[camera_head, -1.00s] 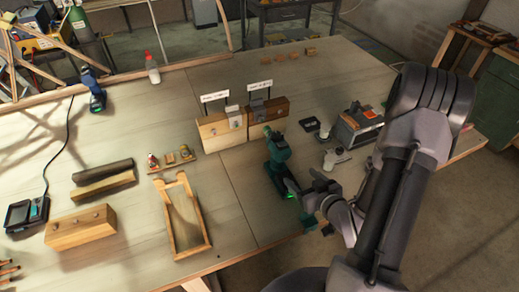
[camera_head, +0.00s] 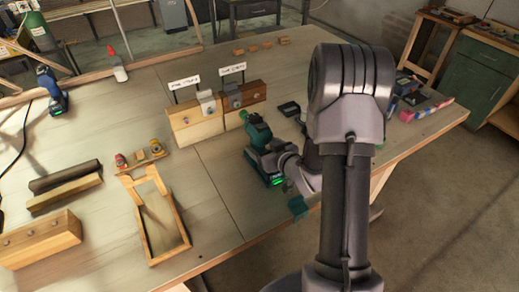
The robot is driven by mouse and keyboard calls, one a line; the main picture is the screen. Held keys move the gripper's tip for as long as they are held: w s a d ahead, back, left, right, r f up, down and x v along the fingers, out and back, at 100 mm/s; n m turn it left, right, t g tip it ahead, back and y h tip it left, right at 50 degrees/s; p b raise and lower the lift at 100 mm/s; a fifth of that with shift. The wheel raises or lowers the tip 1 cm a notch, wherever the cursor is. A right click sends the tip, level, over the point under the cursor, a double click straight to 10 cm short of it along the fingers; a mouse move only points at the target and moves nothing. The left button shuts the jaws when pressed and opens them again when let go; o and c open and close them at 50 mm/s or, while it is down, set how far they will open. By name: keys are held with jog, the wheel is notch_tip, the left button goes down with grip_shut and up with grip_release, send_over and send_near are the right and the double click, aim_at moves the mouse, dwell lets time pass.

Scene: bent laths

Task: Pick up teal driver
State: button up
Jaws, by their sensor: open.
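The teal driver (camera_head: 257,131) stands upright on the bench, right of centre, with its head up and a green light on its base (camera_head: 276,182). My gripper (camera_head: 266,157) is open at the driver's handle, reaching in from the right. Its fingers are small and partly hidden, so I cannot tell whether they touch the handle or surround it. My wrist and gripper cover part of the driver's middle.
Two wooden blocks with signs (camera_head: 196,123) stand behind and left of the driver. A wooden frame (camera_head: 178,212) lies to its left. A blue driver (camera_head: 50,90) stands far left. A small teal piece (camera_head: 297,206) is at the bench's front edge. My arm hides items on the right.

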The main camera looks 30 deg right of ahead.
jog(key=x, duration=0.2)
jog(key=shift+w+f, duration=0.2)
jog(key=shift+f, duration=0.05)
grip_shut()
jog(key=shift+r, duration=0.1)
jog(key=shift+r, duration=0.1)
